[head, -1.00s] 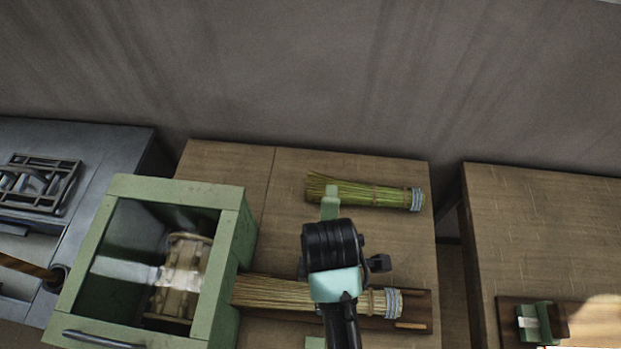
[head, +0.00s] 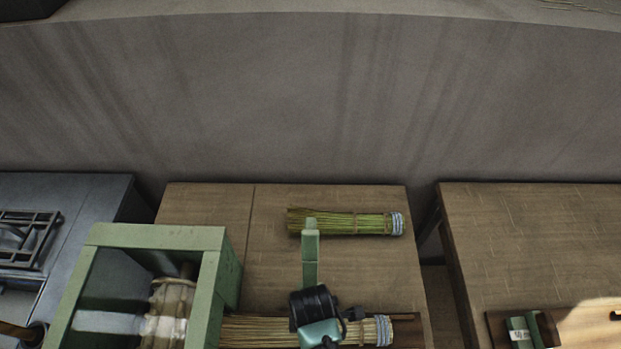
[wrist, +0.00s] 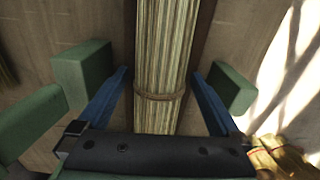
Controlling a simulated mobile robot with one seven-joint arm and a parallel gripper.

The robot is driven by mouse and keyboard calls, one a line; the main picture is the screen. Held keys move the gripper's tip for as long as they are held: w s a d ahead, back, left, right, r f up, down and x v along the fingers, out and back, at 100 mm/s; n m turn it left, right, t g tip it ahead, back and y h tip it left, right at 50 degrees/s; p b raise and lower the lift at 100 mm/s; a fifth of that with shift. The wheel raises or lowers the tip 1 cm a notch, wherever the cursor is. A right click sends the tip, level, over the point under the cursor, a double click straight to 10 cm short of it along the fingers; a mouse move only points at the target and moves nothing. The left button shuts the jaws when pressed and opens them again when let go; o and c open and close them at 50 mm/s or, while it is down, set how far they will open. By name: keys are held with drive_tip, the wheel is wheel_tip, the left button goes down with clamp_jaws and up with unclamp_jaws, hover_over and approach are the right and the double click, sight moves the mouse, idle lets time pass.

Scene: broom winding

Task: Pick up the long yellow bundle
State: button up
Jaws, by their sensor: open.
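The long yellow bundle (head: 255,331) is pale straw with a white-and-blue wrapped right end. It lies across the front of the middle table, in the lower part of the head view. My gripper's black wrist hides its middle there. In the wrist view the bundle (wrist: 162,50) runs up the picture, with a cord tied around it. My gripper (wrist: 163,76) is open, with one blue finger on each side of the bundle. Gaps show between the fingers and the straw. How far the fingertips are above the board cannot be told.
A shorter green bundle (head: 340,222) lies farther back on the table (head: 375,270). A green-framed box (head: 155,237) stands at the left, by the yellow bundle's left end. A brown board (head: 408,331) lies under the yellow bundle. Another table (head: 540,240) stands right, across a gap.

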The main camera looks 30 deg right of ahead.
drive_tip(key=shift+f, duration=0.1)
drive_tip(key=c, duration=1.5)
